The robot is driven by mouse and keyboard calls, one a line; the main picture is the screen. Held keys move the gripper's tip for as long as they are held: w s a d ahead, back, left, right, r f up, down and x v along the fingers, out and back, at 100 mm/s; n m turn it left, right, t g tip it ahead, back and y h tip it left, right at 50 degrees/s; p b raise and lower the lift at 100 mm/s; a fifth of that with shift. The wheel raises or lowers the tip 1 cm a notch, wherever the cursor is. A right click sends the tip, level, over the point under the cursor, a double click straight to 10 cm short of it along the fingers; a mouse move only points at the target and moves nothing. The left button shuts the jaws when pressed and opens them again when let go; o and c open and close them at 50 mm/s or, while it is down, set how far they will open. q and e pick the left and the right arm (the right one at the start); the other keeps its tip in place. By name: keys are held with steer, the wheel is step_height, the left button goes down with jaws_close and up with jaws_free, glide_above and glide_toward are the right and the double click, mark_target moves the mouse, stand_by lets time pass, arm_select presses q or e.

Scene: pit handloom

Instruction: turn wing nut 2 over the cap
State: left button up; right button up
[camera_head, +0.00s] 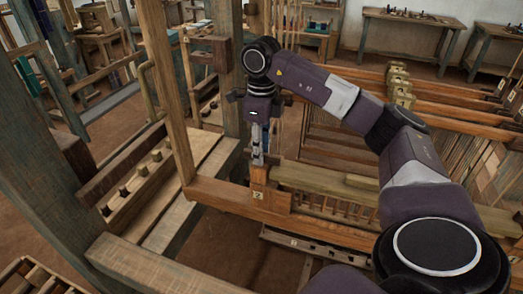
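My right gripper (258,157) points straight down, its narrow fingers close together at the top of a short upright wooden post. A pale tag on this post (258,180) seems to read 2. Wing nut 2 does not show clearly; the fingertips cover the spot at the post's top. The fingers are too small to tell whether they are shut on anything. The cap, seemingly the pale wooden bar (318,181), runs right from the post above a row of thin slats. My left gripper is not in view.
A long wooden beam (225,196) crosses below the post. Thick loom uprights (165,90) stand left of the gripper. Several brass-coloured blocks (400,85) sit on rails behind my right arm. Workbenches (412,25) stand at the back wall.

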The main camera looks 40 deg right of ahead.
step_height(320, 180, up, 12)
stand_by(0.9)
stand_by(0.6)
